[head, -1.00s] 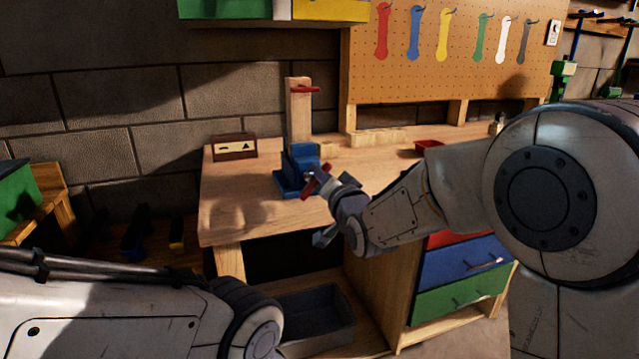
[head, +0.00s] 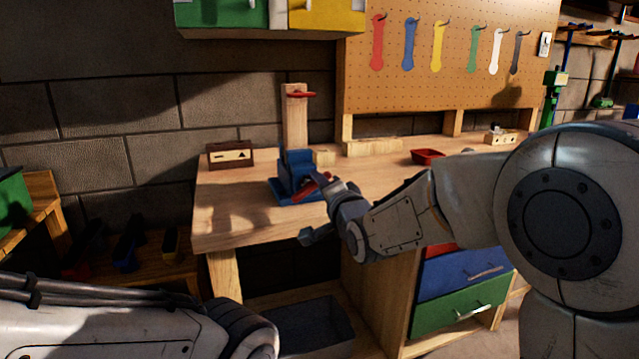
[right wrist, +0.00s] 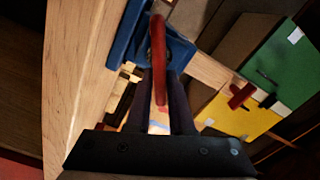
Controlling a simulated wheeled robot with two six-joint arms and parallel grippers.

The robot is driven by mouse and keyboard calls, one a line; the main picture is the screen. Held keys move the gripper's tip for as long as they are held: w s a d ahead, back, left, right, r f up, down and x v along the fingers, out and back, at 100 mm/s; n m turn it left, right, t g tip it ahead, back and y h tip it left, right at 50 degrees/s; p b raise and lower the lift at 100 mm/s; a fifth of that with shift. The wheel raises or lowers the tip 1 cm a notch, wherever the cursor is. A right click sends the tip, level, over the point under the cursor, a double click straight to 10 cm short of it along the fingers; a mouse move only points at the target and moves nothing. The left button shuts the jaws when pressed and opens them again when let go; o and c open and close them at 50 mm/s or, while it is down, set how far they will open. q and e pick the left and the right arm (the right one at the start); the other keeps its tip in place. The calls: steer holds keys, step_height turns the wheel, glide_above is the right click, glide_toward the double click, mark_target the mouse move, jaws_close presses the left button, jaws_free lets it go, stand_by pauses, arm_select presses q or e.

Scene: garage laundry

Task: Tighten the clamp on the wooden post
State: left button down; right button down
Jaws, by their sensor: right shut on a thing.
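A blue clamp (head: 296,168) sits on the workbench, against the lower part of an upright wooden post (head: 295,122). A red bar (head: 300,94) crosses the post near its top. The clamp's red handle (head: 312,187) sticks out at its front. My right gripper (head: 322,183) is at this handle. In the right wrist view, the gripper (right wrist: 160,98) is shut on the red handle (right wrist: 158,60), which runs between the fingers, with the blue clamp (right wrist: 180,50) just beyond. The fingers partly hide the clamp's front. My left gripper is out of view; only its arm shows at lower left.
The wooden workbench (head: 235,205) has a brown box (head: 231,155) at left and a red tray (head: 428,157) at right. A pegboard (head: 450,80) with coloured tools hangs behind, beside a green and yellow cabinet (head: 328,14). Coloured drawers (head: 460,282) are below.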

steer(key=shift+d+f, duration=0.25)
steer(key=shift+f, duration=0.15)
stand_by(0.5)
steer(key=c, duration=0.8)
jaws_free()
steer(key=shift+c, duration=0.2)
steer(key=shift+r, duration=0.2)
steer(key=b+v, duration=0.2)
steer(key=v, duration=1)
steer(key=shift+b, duration=0.3)
steer(key=shift+a+r, duration=0.1)
